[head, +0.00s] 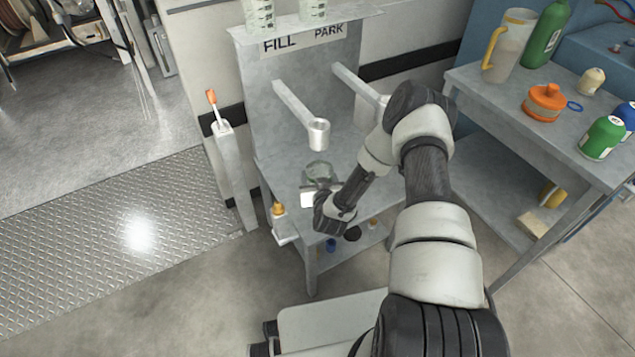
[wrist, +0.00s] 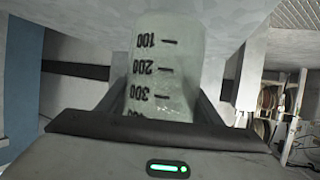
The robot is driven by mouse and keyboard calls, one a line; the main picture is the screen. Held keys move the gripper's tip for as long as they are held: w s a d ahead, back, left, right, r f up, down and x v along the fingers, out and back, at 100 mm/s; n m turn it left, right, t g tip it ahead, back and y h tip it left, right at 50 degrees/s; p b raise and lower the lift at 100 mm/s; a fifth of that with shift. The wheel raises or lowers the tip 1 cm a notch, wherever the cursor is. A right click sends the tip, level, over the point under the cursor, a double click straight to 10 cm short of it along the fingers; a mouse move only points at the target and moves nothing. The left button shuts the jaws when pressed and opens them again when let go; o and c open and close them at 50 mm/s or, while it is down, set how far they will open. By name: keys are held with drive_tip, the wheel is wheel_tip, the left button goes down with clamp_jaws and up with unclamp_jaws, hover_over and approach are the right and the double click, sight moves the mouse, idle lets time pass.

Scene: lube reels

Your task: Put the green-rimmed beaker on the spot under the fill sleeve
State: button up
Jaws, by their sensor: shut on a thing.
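The clear beaker (head: 319,171) has a greenish rim and is in the jaws of my gripper (head: 320,186), over the front part of the grey stand. In the wrist view the beaker (wrist: 165,75) sits between both fingers, with its printed scale marks showing. My gripper is shut on it. The fill sleeve (head: 318,132) is a short pale ring at the end of the left arm, under the FILL label (head: 280,43). In the head view the beaker is just below and in front of the sleeve. I cannot tell whether its base touches the stand; the spot is hidden.
A second arm (head: 352,82) juts out under the PARK label (head: 328,31); my arm hides its end. More beakers (head: 260,14) stand on the top shelf. A post with an orange-tipped lever (head: 212,98) is at left. A side table (head: 500,100) at right holds a jug and bottles.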

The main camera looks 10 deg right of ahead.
drive_tip(key=shift+w+d, duration=0.1)
drive_tip(key=shift+w, duration=0.6)
drive_tip(key=shift+f+b, duration=0.9)
drive_tip(key=shift+f, duration=0.85)
drive_tip(key=shift+f, duration=0.1)
drive_tip(key=o, duration=1.1)
drive_tip(key=p+v, duration=0.3)
drive_tip(key=v, duration=0.9)
drive_tip(key=shift+p, duration=0.35)
